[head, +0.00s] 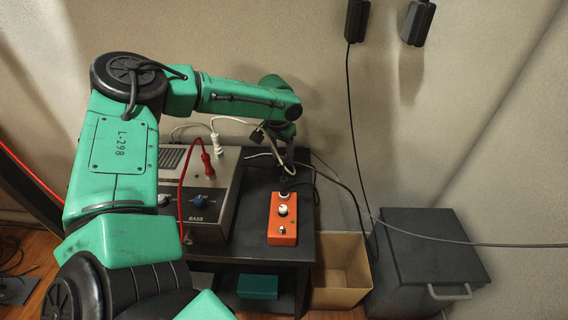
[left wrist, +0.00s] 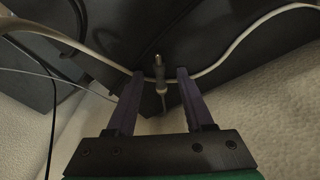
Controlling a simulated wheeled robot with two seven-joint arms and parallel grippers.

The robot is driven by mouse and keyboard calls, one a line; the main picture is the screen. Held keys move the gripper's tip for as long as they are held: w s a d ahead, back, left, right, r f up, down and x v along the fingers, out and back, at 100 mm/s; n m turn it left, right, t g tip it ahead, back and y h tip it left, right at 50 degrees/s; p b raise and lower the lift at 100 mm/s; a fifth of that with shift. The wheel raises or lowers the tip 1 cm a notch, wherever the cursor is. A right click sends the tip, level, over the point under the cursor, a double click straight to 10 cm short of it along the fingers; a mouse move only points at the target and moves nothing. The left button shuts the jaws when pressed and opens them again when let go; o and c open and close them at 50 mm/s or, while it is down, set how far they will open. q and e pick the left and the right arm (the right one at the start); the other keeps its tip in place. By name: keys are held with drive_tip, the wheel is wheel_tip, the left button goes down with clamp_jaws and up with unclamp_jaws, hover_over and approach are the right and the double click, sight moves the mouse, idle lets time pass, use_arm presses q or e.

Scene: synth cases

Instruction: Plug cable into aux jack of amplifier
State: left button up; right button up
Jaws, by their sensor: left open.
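The amplifier (head: 222,222), a grey box with a BASS label and knobs, stands on a dark table. A red plug (head: 207,164) and a white plug (head: 217,145) stand on its top, with cables attached. My left gripper (head: 283,163) points down past the amplifier's right rear side, small and dark in the head view. In the left wrist view this gripper (left wrist: 160,72) is open. A small grey plug (left wrist: 158,76) with a metal tip shows between its fingers, near a pale cable (left wrist: 90,48). I cannot tell whether the fingers touch it. The aux jack cannot be made out. My right gripper is not in view.
An orange pedal (head: 283,221) sits on the table (head: 262,184) right of the amplifier. An open cardboard box (head: 340,292) and a dark lidded bin (head: 428,250) stand to the right. Loose cables run behind the pedal and across the bin. A wall closes the back.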

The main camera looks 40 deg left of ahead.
use_arm(q)
clamp_jaws()
